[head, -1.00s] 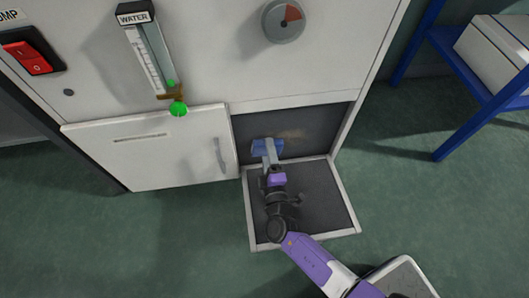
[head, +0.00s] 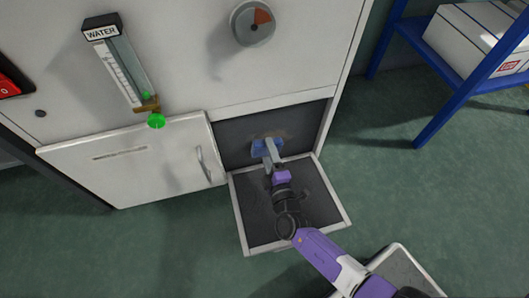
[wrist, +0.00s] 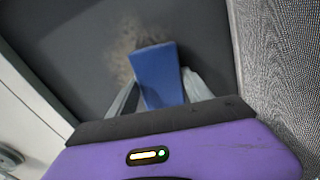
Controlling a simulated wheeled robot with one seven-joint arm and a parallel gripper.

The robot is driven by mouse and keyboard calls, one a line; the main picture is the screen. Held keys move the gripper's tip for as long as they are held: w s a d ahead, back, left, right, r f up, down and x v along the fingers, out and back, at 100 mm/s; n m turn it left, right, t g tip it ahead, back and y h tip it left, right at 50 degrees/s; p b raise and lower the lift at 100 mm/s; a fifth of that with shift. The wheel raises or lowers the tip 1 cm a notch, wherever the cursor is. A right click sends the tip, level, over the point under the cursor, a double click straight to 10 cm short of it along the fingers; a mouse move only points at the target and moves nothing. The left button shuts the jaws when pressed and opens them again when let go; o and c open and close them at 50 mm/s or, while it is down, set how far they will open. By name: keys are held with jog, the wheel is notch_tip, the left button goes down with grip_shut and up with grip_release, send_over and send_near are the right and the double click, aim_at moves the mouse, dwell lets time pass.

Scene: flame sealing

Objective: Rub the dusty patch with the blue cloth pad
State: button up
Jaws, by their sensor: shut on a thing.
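The blue cloth pad (head: 262,147) is held upright in front of the dark panel (head: 236,142) inside the open compartment. In the wrist view the pad (wrist: 157,75) stands between the two pale fingers of my gripper (wrist: 160,95), which is shut on it. The dusty patch (wrist: 122,45) is a tan smudge on the dark panel, above and left of the pad in the wrist view, partly hidden behind it. In the head view only a faint trace shows by the pad's upper edge. I cannot tell whether the pad touches the panel.
The lowered flap (head: 250,215) lies under my gripper. Left of the opening is a closed white door (head: 130,165) with a handle (head: 206,164). Above are a water gauge (head: 125,70) and a dial (head: 253,22). A blue rack (head: 415,45) stands at the right, with clear floor between.

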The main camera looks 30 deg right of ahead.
aim_at(295, 137)
jog(key=shift+s+d, duration=0.4)
jog(key=shift+d, duration=0.65)
jog(key=shift+s+d, duration=0.35)
jog(key=shift+d, duration=0.7)
jog(key=shift+s+d, duration=0.4)
jog(key=shift+d, duration=0.65)
jog(key=shift+s+d, duration=0.25)
jog(key=shift+d, duration=0.6)
jog(key=shift+s+d, duration=0.2)
jog(key=shift+d, duration=0.65)
